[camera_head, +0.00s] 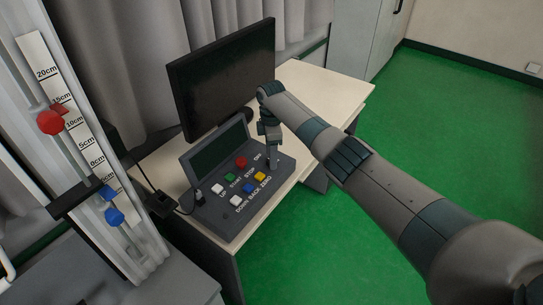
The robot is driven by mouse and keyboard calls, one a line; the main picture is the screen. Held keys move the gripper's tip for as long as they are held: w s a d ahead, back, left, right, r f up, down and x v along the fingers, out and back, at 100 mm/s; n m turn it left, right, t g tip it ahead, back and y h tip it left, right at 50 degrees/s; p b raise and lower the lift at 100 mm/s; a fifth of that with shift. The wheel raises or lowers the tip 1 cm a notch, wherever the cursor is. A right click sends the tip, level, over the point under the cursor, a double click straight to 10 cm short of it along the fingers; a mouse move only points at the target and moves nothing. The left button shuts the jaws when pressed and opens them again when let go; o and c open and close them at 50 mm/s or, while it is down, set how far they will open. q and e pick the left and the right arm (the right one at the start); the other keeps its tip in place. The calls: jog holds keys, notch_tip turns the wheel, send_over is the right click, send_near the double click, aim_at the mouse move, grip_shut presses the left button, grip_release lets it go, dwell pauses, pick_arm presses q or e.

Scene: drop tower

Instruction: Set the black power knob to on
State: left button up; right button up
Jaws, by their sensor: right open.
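The control box (222,213) lies on the desk, with a row of coloured buttons and a dark display. Its "ON" label shows at the upper right of its panel. The black power knob cannot be made out; my right gripper covers that corner of the panel. My right gripper (273,163) points down over the right end of the control box, close to the "ON" label. Its fingers are small here, and I cannot tell whether they touch the knob. My left gripper is not in view.
A dark monitor (222,75) stands behind the control box on the pale desk (318,90). At the left is a drop tower with a centimetre scale (65,100), a red knob (50,122) and a blue knob (114,215). Green floor (440,125) is open to the right.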

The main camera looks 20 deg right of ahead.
jog(key=shift+f, duration=0.7)
jog(key=c, duration=1.1)
jog(key=shift+o, duration=0.2)
